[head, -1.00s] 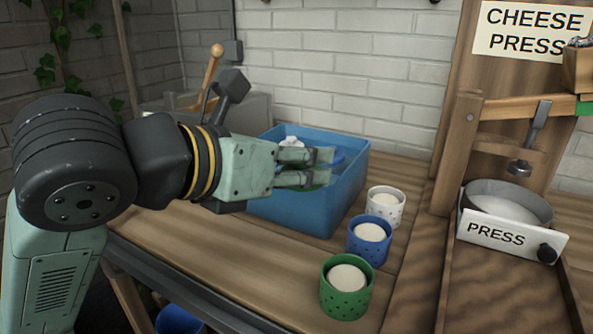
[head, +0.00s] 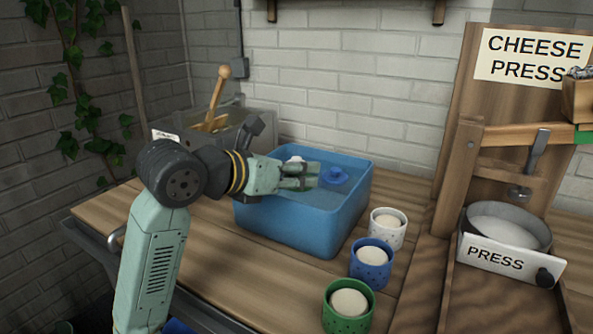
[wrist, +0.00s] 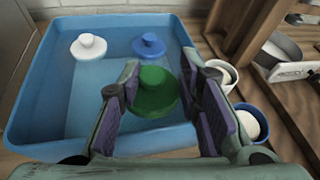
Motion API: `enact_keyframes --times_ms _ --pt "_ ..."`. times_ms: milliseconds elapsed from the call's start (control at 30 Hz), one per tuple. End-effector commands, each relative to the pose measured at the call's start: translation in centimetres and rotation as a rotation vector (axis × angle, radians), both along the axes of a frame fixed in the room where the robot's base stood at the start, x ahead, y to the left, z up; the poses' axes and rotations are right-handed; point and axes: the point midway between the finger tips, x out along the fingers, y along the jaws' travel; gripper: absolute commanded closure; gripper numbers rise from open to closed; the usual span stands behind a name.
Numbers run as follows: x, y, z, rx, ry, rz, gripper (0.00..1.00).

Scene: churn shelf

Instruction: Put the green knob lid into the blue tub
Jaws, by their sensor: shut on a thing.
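The blue tub (head: 290,225) stands on the wooden bench, with its wall also showing in the wrist view (wrist: 22,95). My gripper (head: 308,177) reaches over the tub from the left, its fingers within the rim outline. In the wrist view my gripper (wrist: 160,75) is shut on the green knob lid (wrist: 155,95), which sits between the two fingers above the tub's front part. The fingers hide the green lid in the head view. I cannot tell exactly how high the lid is above the tub floor.
A blue lid (head: 334,178) and a white lid (wrist: 89,46) lie in the tub. White (head: 387,230), blue (head: 371,265) and green (head: 348,310) cheese moulds stand in a row to its right. The cheese press (head: 505,230) is further right. A grey bin (head: 245,125) stands behind.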

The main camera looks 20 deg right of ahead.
Motion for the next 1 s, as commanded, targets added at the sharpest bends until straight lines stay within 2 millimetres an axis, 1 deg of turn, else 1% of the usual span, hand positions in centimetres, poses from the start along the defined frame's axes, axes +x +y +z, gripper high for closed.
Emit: enact_keyframes --times_ms 100,333,733,833,867,1000 --pt "0.0 0.0 -0.5 -0.001 0.0 0.0 0.95" --pt "0.0 0.0 -0.6 0.001 -0.001 0.001 0.95" --pt "0.0 0.1 -1.8 0.0 0.0 0.001 0.95" --pt "0.0 0.0 -1.7 0.0 0.0 0.001 0.95" --pt "0.0 0.0 -1.7 0.0 0.0 0.001 0.68" --pt "0.0 0.0 -1.7 0.0 0.0 0.001 0.59"
